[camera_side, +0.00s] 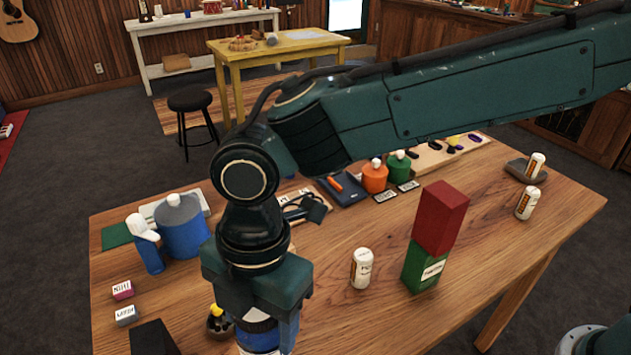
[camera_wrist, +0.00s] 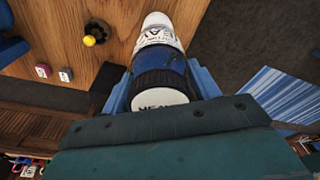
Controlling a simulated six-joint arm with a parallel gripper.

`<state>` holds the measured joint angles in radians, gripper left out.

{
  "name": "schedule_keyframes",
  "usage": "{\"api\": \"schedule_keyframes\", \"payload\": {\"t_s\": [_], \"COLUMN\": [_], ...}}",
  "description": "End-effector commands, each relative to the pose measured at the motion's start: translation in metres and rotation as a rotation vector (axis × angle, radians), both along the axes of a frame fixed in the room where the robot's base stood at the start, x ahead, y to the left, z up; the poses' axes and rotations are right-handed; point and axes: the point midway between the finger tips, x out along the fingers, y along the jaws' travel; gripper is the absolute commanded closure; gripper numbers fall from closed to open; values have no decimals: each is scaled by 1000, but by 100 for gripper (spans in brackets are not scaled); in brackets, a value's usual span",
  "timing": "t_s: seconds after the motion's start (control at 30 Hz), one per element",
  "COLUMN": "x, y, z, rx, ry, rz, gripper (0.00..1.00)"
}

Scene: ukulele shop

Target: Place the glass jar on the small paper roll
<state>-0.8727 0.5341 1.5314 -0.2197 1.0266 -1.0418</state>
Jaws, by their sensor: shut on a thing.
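My gripper (camera_side: 265,333) points down at the front of the table, with its fingers shut on a dark-lidded jar (camera_side: 258,342) with a blue body and a white label. I take this for the glass jar. In the wrist view, the jar (camera_wrist: 160,45) stands between the two blue fingers of my gripper (camera_wrist: 162,88). Its lid faces the camera and carries a white label. I cannot tell whether its base touches the table. I cannot pick out the small paper roll for certain. A short white cylinder with a printed label (camera_side: 361,268) stands upright right of my gripper.
A red block (camera_side: 442,217) stands on a green block (camera_side: 425,268) to the right. A blue canister (camera_side: 182,228) stands at left, and a black block (camera_side: 153,338) lies near the front. The wooden table (camera_side: 330,325) is clear at front right.

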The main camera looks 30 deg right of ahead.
Motion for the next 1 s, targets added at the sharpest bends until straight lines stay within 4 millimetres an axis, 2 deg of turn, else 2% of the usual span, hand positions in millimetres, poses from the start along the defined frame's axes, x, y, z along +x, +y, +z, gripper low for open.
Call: {"api": "schedule_keyframes", "payload": {"t_s": [0.53, 0.57, 0.63, 1.0], "x": [0, 0, 0, 0], "y": [0, 0, 0, 0], "z": [-9, -9, -9, -8], "rx": [2, 1, 1, 1], "ry": [-3, -2, -1, -1], "rz": [0, 0, 0, 0], "gripper": [71, 33, 20, 17]}}
